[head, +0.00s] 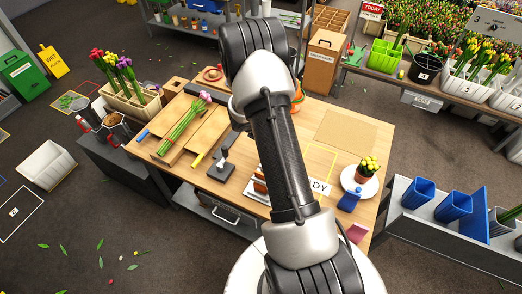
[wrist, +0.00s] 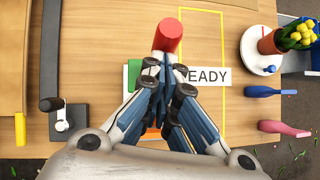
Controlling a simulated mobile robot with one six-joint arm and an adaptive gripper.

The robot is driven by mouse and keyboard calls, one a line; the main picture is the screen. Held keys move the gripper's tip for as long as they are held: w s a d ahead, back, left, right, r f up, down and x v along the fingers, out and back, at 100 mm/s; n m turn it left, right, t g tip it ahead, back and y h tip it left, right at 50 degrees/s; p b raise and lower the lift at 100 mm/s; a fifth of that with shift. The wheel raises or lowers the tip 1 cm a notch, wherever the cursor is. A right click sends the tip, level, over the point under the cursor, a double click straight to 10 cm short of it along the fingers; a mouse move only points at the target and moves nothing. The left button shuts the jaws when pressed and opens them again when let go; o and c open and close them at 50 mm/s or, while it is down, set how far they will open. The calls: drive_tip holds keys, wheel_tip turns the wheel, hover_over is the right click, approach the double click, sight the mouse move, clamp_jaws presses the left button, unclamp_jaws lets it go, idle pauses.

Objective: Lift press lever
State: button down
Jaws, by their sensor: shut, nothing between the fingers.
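The press (head: 221,173) is a small dark device on the wooden table, left of my arm in the head view. In the wrist view the press (wrist: 68,132) lies to the left, with a grey plate and a lever (wrist: 50,104) ending in a dark knob. The lever's exact angle is hard to tell from above. My gripper (wrist: 168,88) is shut and empty, with its fingertips together over the table, to the right of the press and apart from it. My arm hides the gripper in the head view.
A red cylinder (wrist: 168,35) is just beyond my fingertips, near the READY sign (wrist: 208,76). Tulips (head: 186,122) lie on a wooden board left of the press. A potted yellow plant (head: 368,167) stands on a white plate at right. Table between gripper and press looks mostly clear.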

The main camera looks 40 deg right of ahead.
drive_tip(key=shift+w+d, duration=0.25)
drive_tip(key=shift+d, duration=0.45)
drive_tip(key=shift+w+d, duration=0.3)
drive_tip(key=shift+d, duration=0.4)
drive_tip(key=shift+w+d, duration=0.25)
drive_tip(key=shift+d, duration=0.45)
drive_tip(key=shift+w, duration=0.1)
